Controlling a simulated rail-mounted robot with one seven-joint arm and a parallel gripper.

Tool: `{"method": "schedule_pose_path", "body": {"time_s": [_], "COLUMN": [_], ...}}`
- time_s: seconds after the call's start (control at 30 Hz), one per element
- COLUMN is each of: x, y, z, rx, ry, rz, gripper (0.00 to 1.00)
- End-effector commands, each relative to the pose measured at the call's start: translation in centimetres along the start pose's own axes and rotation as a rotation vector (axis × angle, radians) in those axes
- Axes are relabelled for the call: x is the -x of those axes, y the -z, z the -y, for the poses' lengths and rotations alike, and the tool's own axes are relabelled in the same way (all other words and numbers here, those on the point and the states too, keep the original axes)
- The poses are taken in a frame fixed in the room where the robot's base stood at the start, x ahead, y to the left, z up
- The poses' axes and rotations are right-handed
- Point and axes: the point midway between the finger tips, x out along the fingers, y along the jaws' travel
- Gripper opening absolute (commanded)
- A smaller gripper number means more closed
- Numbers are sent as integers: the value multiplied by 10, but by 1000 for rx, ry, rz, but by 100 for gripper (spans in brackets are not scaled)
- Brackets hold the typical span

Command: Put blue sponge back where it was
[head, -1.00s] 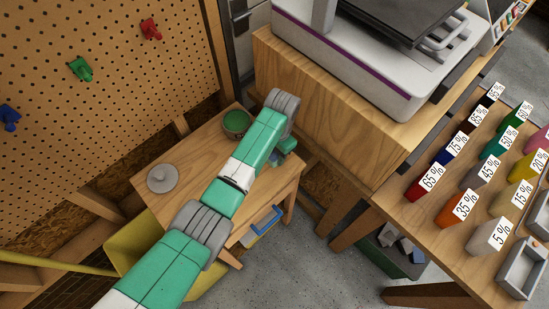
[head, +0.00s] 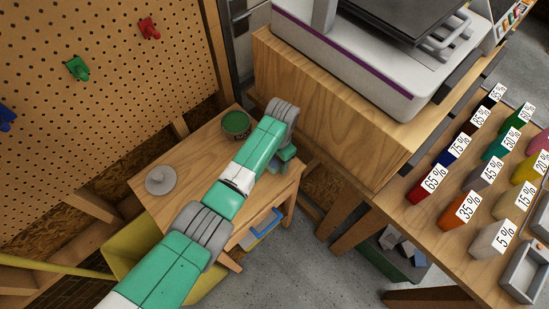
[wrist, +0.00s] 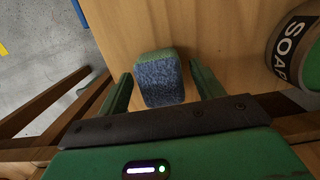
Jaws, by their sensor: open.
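The blue sponge (wrist: 160,80), with a greenish far side, rests on the small wooden table (head: 195,165). In the wrist view it lies between the two spread fingers of my gripper (wrist: 160,68), with a visible gap at the right finger and a narrower one at the left. My gripper is open. In the head view my gripper (head: 284,158) is low over the table's right part, and my arm hides most of the sponge. A round tin marked SOAP (wrist: 294,50) stands to the right in the wrist view; its green top (head: 236,122) shows in the head view.
A grey round lid (head: 160,180) lies on the table's left. A blue object (head: 265,222) sits below the tabletop. A yellow bin (head: 130,250) stands at the front left. A wooden cabinet with a printer (head: 330,110) rises close on the right.

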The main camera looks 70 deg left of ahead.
Motion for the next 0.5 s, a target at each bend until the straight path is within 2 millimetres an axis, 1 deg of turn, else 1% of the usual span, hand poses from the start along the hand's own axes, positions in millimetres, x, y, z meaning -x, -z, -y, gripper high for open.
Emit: {"method": "schedule_pose_path", "body": {"time_s": [0.07,0.3,0.4,0.5], "x": [13,74,96,111], "y": [0,1,0,0], "z": [0,0,0,0], "rx": [0,0,0,1], "ry": [1,1,1,2], "rz": [-2,-4,-3,-3], "gripper": [66,66,66,66]}}
